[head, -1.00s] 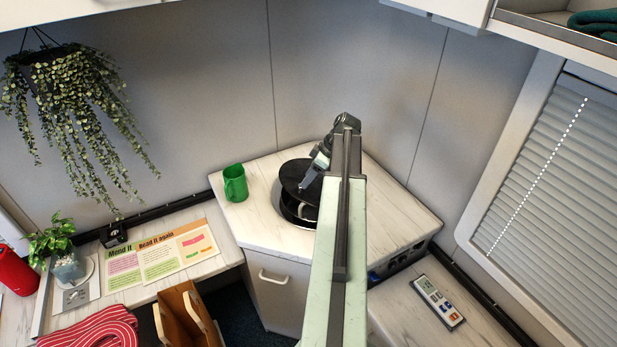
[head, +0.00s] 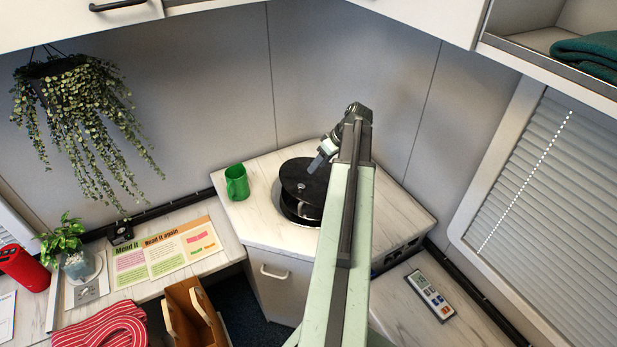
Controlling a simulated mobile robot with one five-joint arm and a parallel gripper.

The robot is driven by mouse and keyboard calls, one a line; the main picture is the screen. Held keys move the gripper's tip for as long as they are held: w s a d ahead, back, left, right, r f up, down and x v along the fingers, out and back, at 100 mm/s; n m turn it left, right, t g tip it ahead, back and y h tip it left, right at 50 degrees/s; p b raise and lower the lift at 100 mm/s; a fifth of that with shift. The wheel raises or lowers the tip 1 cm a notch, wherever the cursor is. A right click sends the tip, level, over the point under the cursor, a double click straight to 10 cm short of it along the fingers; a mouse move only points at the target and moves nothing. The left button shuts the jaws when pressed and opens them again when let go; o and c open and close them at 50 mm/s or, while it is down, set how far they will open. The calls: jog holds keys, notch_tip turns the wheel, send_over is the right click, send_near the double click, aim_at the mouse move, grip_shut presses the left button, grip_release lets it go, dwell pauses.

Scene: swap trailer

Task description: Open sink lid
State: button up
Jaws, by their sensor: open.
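The sink lid (head: 299,184) is a dark round disc with a small pale knob in its middle. It sits tilted up over the round sink (head: 281,208), whose steel rim and dark bowl show below its front edge. My gripper (head: 317,165) is open and hangs just above the back right part of the lid. The picture is too small to tell whether it touches the lid. My arm hides the right side of the sink.
A green mug (head: 237,183) stands on the corner counter (head: 262,234), left of the sink. A remote (head: 430,295) lies on the right counter. Cupboards (head: 420,20) hang above. An open booklet (head: 165,252) and a plant (head: 62,245) are on the left counter.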

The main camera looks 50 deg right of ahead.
aim_at(302, 186)
jog(key=w+a+f+m+b, duration=0.1)
jog(key=f+b, duration=0.1)
jog(key=w+a+f+m+b, duration=0.1)
jog(key=f+m+b, duration=0.1)
jog(key=f+b, duration=0.1)
jog(key=w+a+f+m+h+b, duration=0.1)
jog(key=a+f+b, duration=0.1)
jog(key=f+b, duration=0.1)
jog(key=shift+f+m, duration=0.15)
jog(key=shift+m, duration=0.15)
jog(key=shift+w+a+f+b, duration=0.1)
jog(key=shift+w+f+b, duration=0.15)
jog(key=shift+w+b, duration=0.1)
jog(key=shift+r, duration=0.1)
grip_shut()
dwell(1.0)
